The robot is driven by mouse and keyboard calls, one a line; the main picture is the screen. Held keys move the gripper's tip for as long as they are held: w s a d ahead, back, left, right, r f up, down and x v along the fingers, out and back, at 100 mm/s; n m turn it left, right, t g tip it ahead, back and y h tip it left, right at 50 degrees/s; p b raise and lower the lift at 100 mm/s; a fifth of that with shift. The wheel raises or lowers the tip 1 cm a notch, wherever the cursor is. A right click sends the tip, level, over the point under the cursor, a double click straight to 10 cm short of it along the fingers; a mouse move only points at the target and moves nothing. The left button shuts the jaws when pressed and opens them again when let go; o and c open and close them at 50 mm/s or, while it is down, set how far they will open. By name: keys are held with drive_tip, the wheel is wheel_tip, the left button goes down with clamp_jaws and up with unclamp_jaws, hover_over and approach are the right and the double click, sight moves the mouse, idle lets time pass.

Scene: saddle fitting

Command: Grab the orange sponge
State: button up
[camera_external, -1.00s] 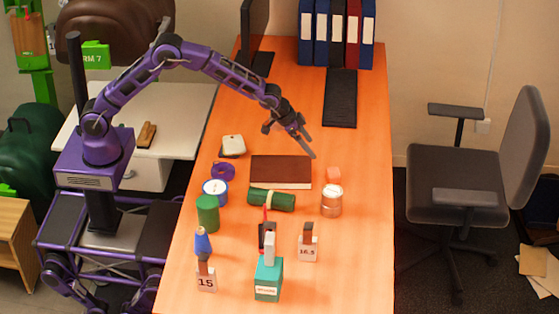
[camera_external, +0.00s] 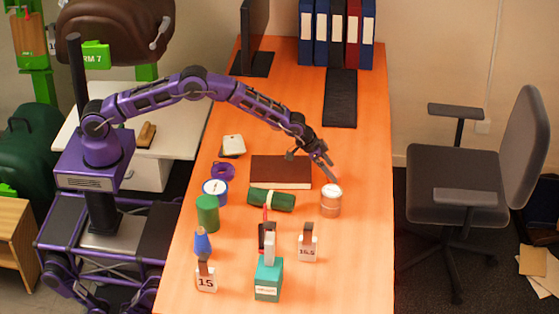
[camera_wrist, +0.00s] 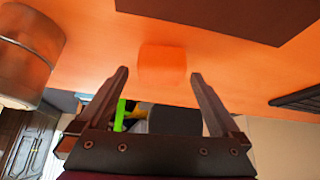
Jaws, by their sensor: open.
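The orange sponge (camera_wrist: 162,62) is a small block on the orange desk. In the wrist view it sits just ahead of and between the fingertips of my gripper (camera_wrist: 159,75), with a gap to each finger. The jaws are open and empty. In the external view my gripper (camera_external: 328,168) is low over the desk, behind the copper tin, and it hides the sponge there. Whether the fingers are level with the sponge cannot be told.
The copper tin (camera_external: 331,202) stands close in front of the gripper; it also shows at the left of the wrist view (camera_wrist: 30,50). A brown book (camera_external: 280,172) lies just left. A green roll (camera_external: 270,200) lies nearby. The desk to the right is clear.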

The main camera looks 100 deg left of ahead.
drive_tip(key=shift+x, duration=1.2)
drive_tip(key=shift+a, duration=0.1)
drive_tip(key=shift+c, duration=0.2)
drive_tip(key=c, duration=1.2)
drive_tip(key=shift+r, duration=0.1)
